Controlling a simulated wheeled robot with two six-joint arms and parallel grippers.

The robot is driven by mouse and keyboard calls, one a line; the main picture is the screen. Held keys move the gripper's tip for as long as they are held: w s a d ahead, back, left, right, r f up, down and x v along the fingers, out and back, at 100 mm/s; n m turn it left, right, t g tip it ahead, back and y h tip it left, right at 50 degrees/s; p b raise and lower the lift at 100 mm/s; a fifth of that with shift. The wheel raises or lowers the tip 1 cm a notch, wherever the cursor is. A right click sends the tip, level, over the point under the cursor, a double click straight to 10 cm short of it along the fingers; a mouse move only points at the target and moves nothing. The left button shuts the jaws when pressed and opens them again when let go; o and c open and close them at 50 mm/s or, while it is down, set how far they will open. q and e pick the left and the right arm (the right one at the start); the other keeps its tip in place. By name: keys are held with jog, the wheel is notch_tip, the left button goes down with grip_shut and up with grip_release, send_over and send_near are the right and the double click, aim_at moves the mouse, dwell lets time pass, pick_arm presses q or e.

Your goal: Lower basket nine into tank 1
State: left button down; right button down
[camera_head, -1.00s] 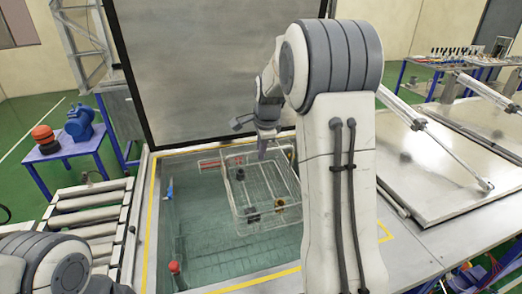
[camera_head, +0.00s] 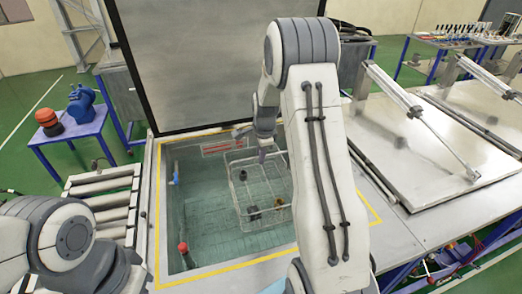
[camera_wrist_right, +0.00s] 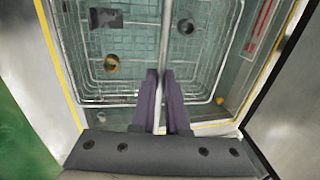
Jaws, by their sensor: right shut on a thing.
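The wire basket (camera_head: 240,206) hangs within the opening of the open tank (camera_head: 205,243), which has a yellow-edged rim and greenish water. Several small dark and brass-coloured parts lie in the basket. My right gripper (camera_head: 262,156) is above the basket. In the right wrist view its two purple fingers (camera_wrist_right: 161,85) are shut on the basket's upright metal handle bar (camera_wrist_right: 165,35). The basket's wire rim (camera_wrist_right: 110,101) shows there beyond the fingers. No basket or tank number is legible. My left arm shows at lower left, but its gripper is out of view.
A raised grey lid (camera_head: 215,70) stands behind the tank. Closed lids (camera_head: 405,150) with pneumatic cylinders are on the right. A roller conveyor (camera_head: 105,200) is on the left. A red-topped post (camera_head: 184,250) stands at the tank's left front and a red marking (camera_head: 222,147) is at its back.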

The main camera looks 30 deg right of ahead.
jog(key=b, duration=1)
send_over(261, 196)
jog(key=shift+s+f+x, duration=0.1)
jog(key=shift+s+x, duration=0.2)
jog(key=shift+x, duration=1.75)
jog(key=shift+s+f+x, duration=0.1)
jog(key=shift+s+x, duration=0.2)
jog(key=shift+x, duration=1.75)
jog(key=shift+s+x, duration=0.35)
jog(key=shift+x, duration=1.7)
jog(key=shift+s+a+f+b+x, duration=0.15)
jog(key=shift+s+b+x, duration=0.25)
jog(key=shift+b+x, duration=1.05)
jog(key=shift+s+a+f+b+x, duration=0.1)
jog(key=shift+s+b+x, duration=0.5)
jog(key=shift+x, duration=1.5)
jog(key=shift+s+a+f+b+x, duration=0.1)
jog(key=shift+s+a+b+x, duration=0.1)
jog(key=shift+b+x, duration=1.35)
jog(key=shift+f, duration=0.25)
